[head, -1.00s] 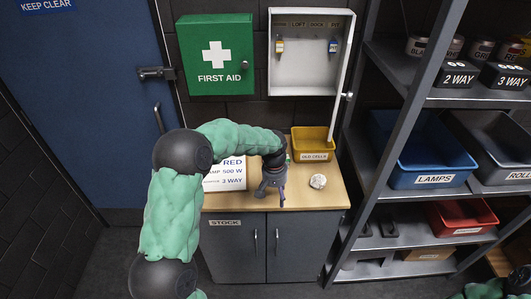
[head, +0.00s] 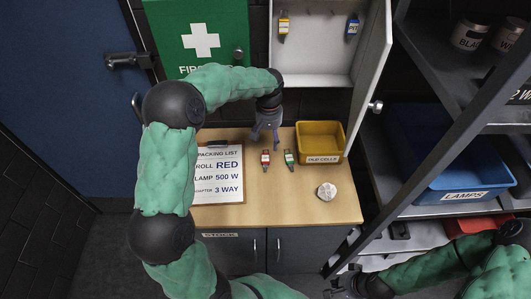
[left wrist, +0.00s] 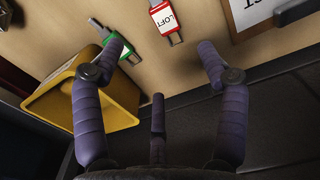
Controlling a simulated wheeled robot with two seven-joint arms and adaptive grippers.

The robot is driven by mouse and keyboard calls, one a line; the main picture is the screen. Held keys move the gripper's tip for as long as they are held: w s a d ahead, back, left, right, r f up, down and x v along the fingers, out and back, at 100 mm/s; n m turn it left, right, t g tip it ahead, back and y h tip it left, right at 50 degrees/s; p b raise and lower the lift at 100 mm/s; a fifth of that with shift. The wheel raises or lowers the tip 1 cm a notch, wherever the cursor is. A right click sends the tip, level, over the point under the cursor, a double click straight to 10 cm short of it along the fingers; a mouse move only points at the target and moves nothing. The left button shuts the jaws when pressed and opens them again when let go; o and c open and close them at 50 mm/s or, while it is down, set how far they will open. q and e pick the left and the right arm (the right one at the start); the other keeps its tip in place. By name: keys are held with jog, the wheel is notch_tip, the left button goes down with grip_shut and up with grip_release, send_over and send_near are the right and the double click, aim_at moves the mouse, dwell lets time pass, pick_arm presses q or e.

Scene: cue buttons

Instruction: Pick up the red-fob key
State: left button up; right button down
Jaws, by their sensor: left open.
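The red-fob key (head: 265,159) lies flat on the wooden cabinet top, right of the clipboard. In the left wrist view its red fob, with a white label reading LOFT (left wrist: 163,20), shows at the top. A green-fob key (head: 289,158) lies close to its right; it also shows in the left wrist view (left wrist: 128,52). My left gripper (head: 265,138) is open and empty, just behind the red-fob key in the head view. In the left wrist view its spread fingers (left wrist: 163,48) are apart from the red fob. My right gripper (head: 343,284) is low at the right, its fingers unclear.
A yellow bin (head: 320,136) stands behind the keys to the right. A packing-list clipboard (head: 218,178) lies to the left. A crumpled pale ball (head: 327,191) lies front right. An open white key cabinet (head: 314,62) hangs above. Shelving (head: 440,150) stands at the right.

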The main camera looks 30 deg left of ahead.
pick_arm(q)
send_over(268, 156)
notch_tip(268, 156, down, 5)
jog(key=shift+s+d+r+b, duration=0.1)
jog(key=shift+s+d+b, duration=0.05)
jog(key=shift+b, duration=0.15)
jog(key=f, duration=0.3)
jog(key=f+b, duration=0.1)
jog(key=f, duration=0.1)
jog(key=shift+a+f, duration=0.25)
jog(key=shift+f, duration=0.05)
jog(key=c, duration=1.2)
